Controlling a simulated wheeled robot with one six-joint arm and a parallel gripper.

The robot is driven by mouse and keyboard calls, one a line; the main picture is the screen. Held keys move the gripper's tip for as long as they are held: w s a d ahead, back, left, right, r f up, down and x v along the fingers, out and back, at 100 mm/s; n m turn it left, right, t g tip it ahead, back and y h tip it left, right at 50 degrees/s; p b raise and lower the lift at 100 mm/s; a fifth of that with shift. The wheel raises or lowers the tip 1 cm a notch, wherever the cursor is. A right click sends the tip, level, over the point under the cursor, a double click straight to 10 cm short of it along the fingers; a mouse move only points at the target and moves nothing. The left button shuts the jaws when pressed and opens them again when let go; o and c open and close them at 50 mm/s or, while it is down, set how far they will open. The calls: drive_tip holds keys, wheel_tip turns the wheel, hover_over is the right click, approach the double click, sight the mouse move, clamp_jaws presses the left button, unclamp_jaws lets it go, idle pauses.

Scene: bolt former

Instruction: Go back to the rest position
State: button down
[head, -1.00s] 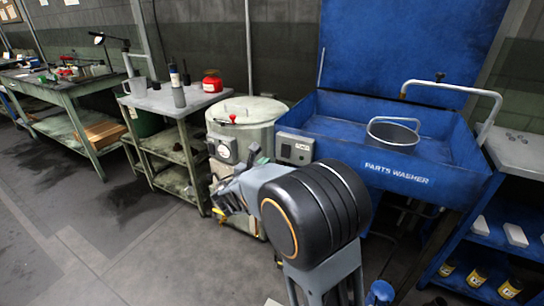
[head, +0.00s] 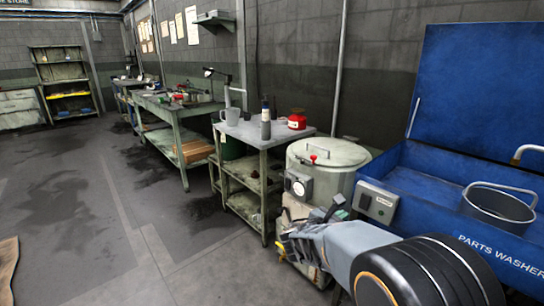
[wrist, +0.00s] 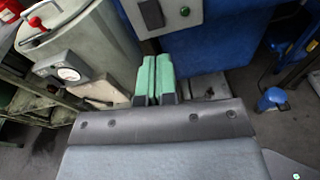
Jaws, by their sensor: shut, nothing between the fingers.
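My gripper (wrist: 154,80) shows in the wrist view with its two green-padded fingers side by side and shut, with nothing held between them. In the head view my gripper (head: 335,212) is at the end of my arm at the lower right, in front of the pale round drum and left of the blue parts washer (head: 500,260). In the wrist view the fingers point toward the washer's blue front, below a grey control box (wrist: 168,14). Whether they touch anything cannot be told.
The pale drum (head: 325,153) with a gauge stands beside a small table (head: 250,134) holding a jug, bottles and a red can. A green workbench (head: 163,107) and shelves (head: 63,75) stand farther off. Open floor (head: 110,220) lies at the left. A metal basket (head: 498,212) sits in the washer.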

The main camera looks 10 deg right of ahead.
drive_tip(key=s+d+r+m+g+y+p, duration=0.1)
drive_tip(key=s+r+m+g+y+p, duration=0.45)
drive_tip(key=s+r+m+p, duration=0.5)
drive_tip(key=s+a+r+m+y+p, duration=0.7)
drive_tip(key=s+a+m+y+p, duration=0.1)
drive_tip(key=m, duration=0.5)
drive_tip(key=s+a+p, duration=0.1)
drive_tip(key=p, duration=0.1)
drive_tip(key=shift+s+a+p, duration=0.3)
drive_tip(key=shift+s+a, duration=0.05)
drive_tip(key=shift+s, duration=0.05)
drive_tip(key=shift+d, duration=0.1)
